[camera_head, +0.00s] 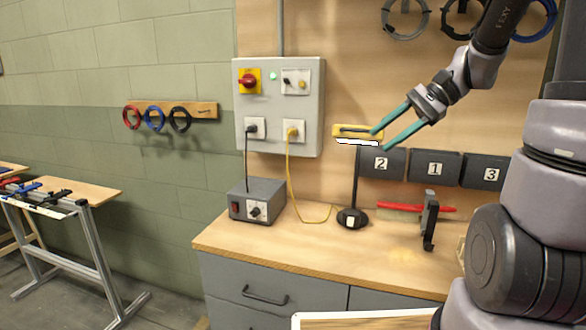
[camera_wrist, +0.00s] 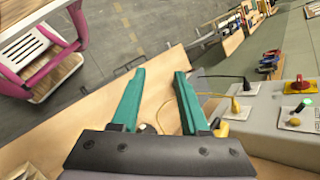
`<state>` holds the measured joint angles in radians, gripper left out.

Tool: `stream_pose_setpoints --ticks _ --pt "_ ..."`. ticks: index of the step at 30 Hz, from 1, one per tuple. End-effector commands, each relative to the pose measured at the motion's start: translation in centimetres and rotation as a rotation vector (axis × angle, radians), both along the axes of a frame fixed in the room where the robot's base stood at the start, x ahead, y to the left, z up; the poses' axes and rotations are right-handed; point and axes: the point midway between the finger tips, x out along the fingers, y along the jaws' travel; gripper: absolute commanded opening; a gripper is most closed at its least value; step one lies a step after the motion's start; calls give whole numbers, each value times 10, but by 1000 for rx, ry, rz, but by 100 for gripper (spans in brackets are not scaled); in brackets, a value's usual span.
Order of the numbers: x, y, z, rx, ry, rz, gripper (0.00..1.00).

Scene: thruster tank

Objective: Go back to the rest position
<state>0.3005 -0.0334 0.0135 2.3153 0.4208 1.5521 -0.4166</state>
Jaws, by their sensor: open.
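My gripper (camera_head: 380,139) is raised above the wooden workbench (camera_head: 410,258), in front of the back panel. Its two teal fingers are spread apart and point left and down, with nothing seen between them. In the head view the fingers overlap the yellow lamp head (camera_head: 345,131) of a black stand; I cannot tell whether they touch it. In the wrist view my gripper (camera_wrist: 160,78) also shows open, with bench top and floor beyond the fingertips.
A grey control box (camera_head: 308,120) with a red knob hangs left of the gripper. A grey power unit (camera_head: 255,208) with cables stands on the bench. A black holder (camera_head: 430,220), a red-handled brush (camera_head: 400,207) and numbered bins (camera_head: 433,168) are to the right.

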Motion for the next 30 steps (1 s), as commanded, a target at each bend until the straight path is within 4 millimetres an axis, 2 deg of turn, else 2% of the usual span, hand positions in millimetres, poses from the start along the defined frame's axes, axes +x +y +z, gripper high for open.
stream_pose_setpoints --ticks 1,6,12,20,30 --pt "-15 3 5 -86 -55 32 45" --pt "-49 -5 15 -360 -240 96 45" --pt "-73 -23 38 -620 -507 115 45" --pt "-84 -37 64 -773 -733 95 45" --pt "-85 -38 67 -786 -753 90 45"
